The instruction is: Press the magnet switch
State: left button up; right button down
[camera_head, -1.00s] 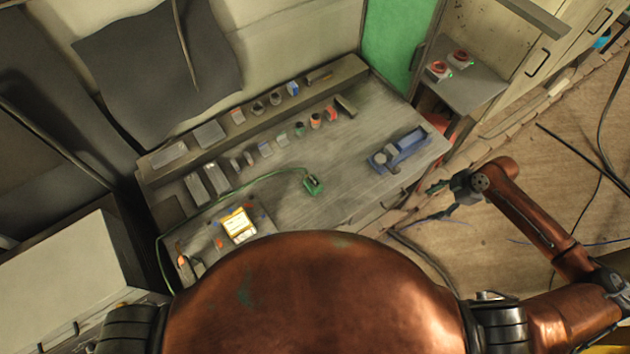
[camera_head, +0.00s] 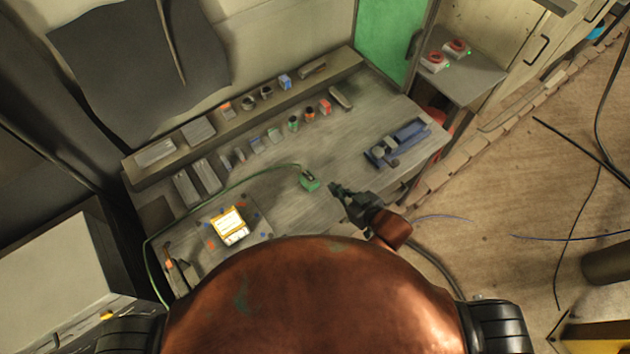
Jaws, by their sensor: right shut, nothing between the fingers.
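A small green box (camera_head: 309,181) with a green cable sits on the grey workbench (camera_head: 350,140). It may be the magnet switch, but I cannot tell for sure. Two pale units with round red tops, one nearer (camera_head: 434,63) and one farther (camera_head: 456,48), stand on the side shelf at the right. My right gripper (camera_head: 336,188) is shut and empty. In the picture it is just right of the green box, over the front part of the bench, with a gap between them. My left gripper is out of view.
A blue vise-like tool (camera_head: 400,143) lies at the bench's right end. Several small boxes and parts line the back ledge (camera_head: 350,62). A yellow-framed lit panel (camera_head: 229,225) lies at the front left. A green cabinet door (camera_head: 385,40) stands behind.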

jog(key=shift+a+r+m+t, duration=0.2)
jog(key=shift+a+r, duration=0.2)
jog(key=shift+r, duration=0.2)
jog(key=shift+a+r+m+t, duration=0.2)
jog(key=shift+a+r, duration=0.2)
jog(key=shift+r, duration=0.15)
send_over(309, 177)
jog(key=s+d, duration=0.2)
jog(key=f, duration=0.4)
jog(key=shift+w+a+f+p, duration=0.1)
jog(key=shift+a+p, duration=0.15)
jog(key=shift+p, duration=0.05)
jog(key=f, duration=0.2)
jog(key=shift+s+d+f, duration=0.1)
jog(key=shift+s+f, duration=0.1)
jog(key=shift+f, duration=0.15)
jog(key=shift+s+d+f, duration=0.1)
jog(key=shift+s+f, duration=0.05)
jog(key=shift+f, duration=0.55)
